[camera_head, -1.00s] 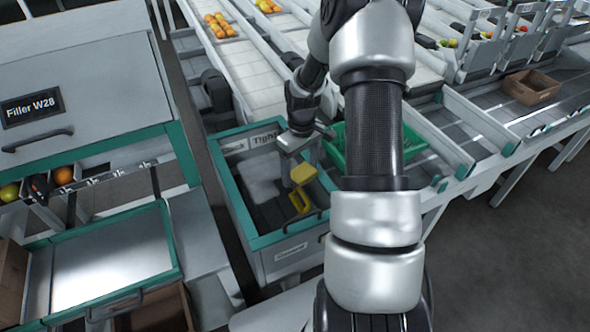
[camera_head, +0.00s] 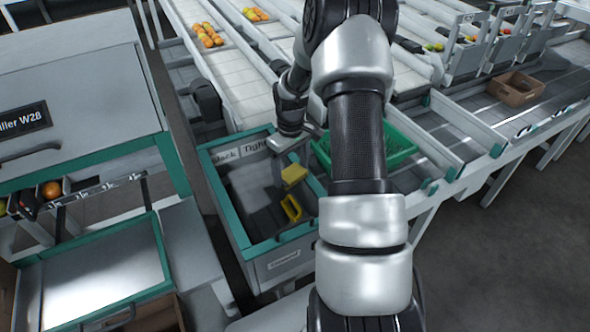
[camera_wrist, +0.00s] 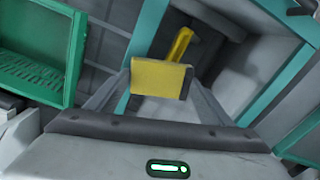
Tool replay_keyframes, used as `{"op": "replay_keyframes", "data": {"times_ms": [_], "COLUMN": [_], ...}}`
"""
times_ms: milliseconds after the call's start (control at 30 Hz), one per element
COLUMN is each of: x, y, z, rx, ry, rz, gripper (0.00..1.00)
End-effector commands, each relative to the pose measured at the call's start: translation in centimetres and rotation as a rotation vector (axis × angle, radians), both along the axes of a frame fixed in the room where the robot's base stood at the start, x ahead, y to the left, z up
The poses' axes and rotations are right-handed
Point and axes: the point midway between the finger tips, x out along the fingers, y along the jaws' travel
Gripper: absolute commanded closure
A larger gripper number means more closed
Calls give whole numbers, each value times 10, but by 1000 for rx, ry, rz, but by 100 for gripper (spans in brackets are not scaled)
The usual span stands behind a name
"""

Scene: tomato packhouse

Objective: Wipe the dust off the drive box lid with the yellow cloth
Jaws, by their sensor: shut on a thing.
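The yellow cloth (camera_head: 294,174) is held in my gripper (camera_head: 291,160) above a teal-rimmed open grey box or drawer. In the wrist view the cloth (camera_wrist: 160,79) is a flat yellow block between the fingers of my gripper (camera_wrist: 160,92), which is shut on it. A second yellow thing, like a handle or clip (camera_head: 291,208), lies inside the teal-rimmed box (camera_head: 231,222), below the cloth; it shows in the wrist view too (camera_wrist: 178,45). I cannot tell which surface is the drive box lid, and no dust is clearly visible.
A green crate (camera_head: 397,155) stands right of the box, partly behind my arm. A machine marked Filler W28 (camera_head: 70,90) and a teal-framed metal tray (camera_head: 95,270) are at left. Conveyors with fruit lie behind. A brown carton (camera_head: 515,90) sits far right.

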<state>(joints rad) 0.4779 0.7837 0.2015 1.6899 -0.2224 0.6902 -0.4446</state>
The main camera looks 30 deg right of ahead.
Motion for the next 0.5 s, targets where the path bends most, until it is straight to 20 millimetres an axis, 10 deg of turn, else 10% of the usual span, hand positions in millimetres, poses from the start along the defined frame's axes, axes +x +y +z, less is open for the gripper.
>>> {"op": "replay_keyframes", "data": {"times_ms": [500], "x": [0], "y": [33], "z": [-2], "rx": [1], "ry": [0], "rz": [1], "gripper": [44]}}
